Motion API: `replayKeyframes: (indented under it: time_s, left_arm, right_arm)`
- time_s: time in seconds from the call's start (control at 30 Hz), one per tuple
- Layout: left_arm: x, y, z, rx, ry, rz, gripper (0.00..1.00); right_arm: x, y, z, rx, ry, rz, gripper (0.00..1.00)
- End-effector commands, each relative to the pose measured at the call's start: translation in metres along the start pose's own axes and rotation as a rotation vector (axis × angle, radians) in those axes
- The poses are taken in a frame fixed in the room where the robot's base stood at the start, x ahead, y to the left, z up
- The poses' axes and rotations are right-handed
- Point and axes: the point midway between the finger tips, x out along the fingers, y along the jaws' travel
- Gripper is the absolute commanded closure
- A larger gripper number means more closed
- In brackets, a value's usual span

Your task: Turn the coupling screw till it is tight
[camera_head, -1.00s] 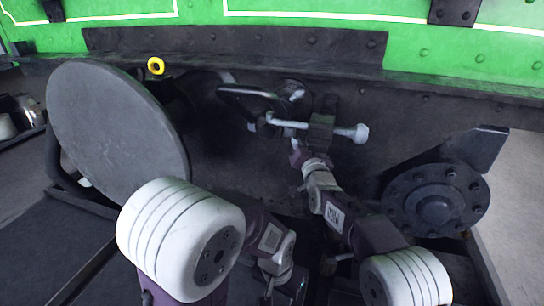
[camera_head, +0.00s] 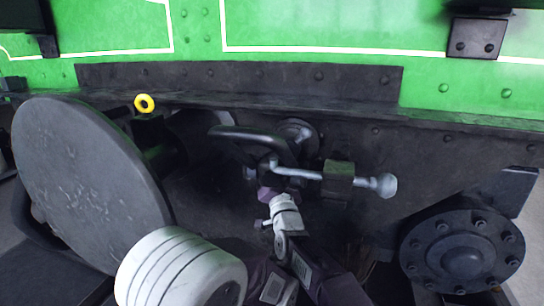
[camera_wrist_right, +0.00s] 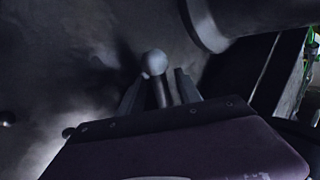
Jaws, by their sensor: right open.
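The coupling screw (camera_head: 305,174) is a pale grey rod running sideways through a dark block (camera_head: 338,180), with a round knob (camera_head: 388,186) at its right end. A dark loop-shaped shackle (camera_head: 240,134) sits above its left part. My right gripper (camera_head: 265,180) is just below the screw's left end. In the right wrist view, my right gripper (camera_wrist_right: 158,85) is open, its fingers on either side of a short rod with a ball end (camera_wrist_right: 154,63). I cannot tell whether they touch it. My left arm shows at the bottom left; its gripper is out of view.
A large round buffer plate (camera_head: 85,185) stands at the left and a bolted round flange (camera_head: 462,252) at the right. The dark beam (camera_head: 240,78) and green body (camera_head: 300,30) close off the space behind.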

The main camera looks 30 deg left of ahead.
Motion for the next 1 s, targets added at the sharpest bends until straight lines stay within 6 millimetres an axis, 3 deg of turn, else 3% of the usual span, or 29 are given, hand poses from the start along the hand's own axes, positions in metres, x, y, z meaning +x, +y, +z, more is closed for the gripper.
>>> replayKeyframes:
  time_s: [0.2,0.37,1.0]
  left_arm:
    - [0.0,0.0001,0.0004,0.0,-0.001,0.0,0.64]
    - [0.0,0.0001,0.0004,0.0,-0.001,0.0,0.64]
    - [-0.0001,0.0001,0.0003,0.0,-0.001,0.0,0.64]
  right_arm:
    - [0.0001,-0.0009,-0.0004,0.0,0.0,0.0,0.59]
    - [0.0001,-0.0007,-0.0004,0.0,0.0,0.0,1.0]
    - [0.0001,-0.0011,-0.0002,0.0,0.0,-0.001,1.0]
